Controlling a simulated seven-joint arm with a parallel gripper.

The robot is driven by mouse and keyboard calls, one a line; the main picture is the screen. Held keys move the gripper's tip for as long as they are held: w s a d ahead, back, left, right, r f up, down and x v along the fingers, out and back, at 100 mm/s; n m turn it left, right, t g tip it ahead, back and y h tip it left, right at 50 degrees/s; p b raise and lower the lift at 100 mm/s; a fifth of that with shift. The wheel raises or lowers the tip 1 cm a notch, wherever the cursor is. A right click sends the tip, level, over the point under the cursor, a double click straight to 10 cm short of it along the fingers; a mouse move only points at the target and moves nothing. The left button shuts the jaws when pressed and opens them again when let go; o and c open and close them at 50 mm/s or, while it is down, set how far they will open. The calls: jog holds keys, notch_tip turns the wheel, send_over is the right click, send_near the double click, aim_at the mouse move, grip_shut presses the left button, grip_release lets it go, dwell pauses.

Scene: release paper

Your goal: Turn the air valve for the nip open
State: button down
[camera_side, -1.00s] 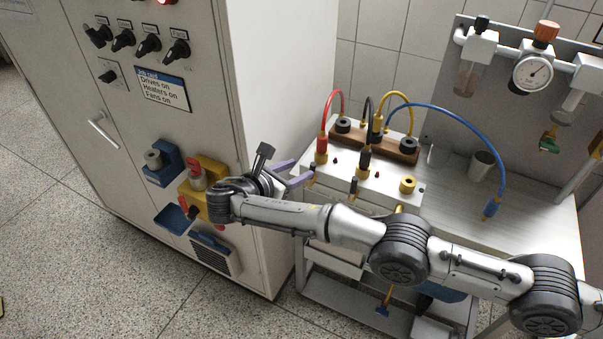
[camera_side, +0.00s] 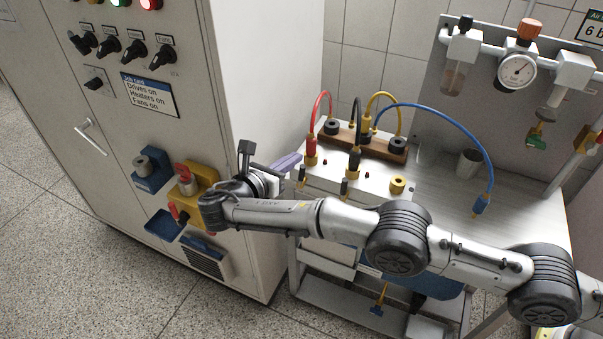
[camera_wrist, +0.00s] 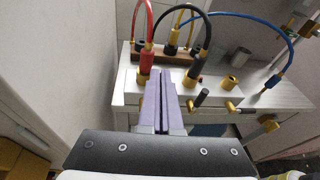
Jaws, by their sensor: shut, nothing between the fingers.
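My gripper (camera_side: 297,156) has pale purple fingers. They lie together with nothing between them, beside the cabinet wall and left of the white box (camera_side: 368,182) on the bench. In the wrist view the shut fingers (camera_wrist: 164,74) point toward that box and its red plug, apart from the wall at left. A brass valve with a green part (camera_side: 537,138) hangs under the air unit on the grey panel at upper right, far from my gripper. Another brass fitting (camera_side: 584,140) shows at the right edge, partly cut off. No label tells me which one is for the nip.
Red, black, yellow and blue leads (camera_side: 440,112) arch over the box and a wooden block (camera_side: 372,144). A gauge (camera_side: 517,70) is on the panel, a grey cup (camera_side: 470,162) on the bench. The cabinet (camera_side: 270,100) stands close at left.

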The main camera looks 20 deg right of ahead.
jog(key=s+d+f+n+t+y, duration=0.4)
jog(key=s+n, duration=0.3)
jog(key=n, duration=0.5)
jog(key=s+d+f+n+t+y, duration=0.1)
jog(key=s+f+n+t+y, duration=0.45)
jog(key=n, duration=0.65)
jog(key=h, duration=0.1)
send_near(303, 174)
jog(key=w+d, duration=0.3)
jog(key=d, duration=0.2)
jog(key=shift+w+a+r, duration=0.15)
jog(key=shift+w+a, duration=0.45)
jog(key=shift+w, duration=0.25)
jog(key=shift+w+a+r, duration=0.1)
jog(key=shift+w+a, duration=0.55)
jog(key=shift+w, duration=0.25)
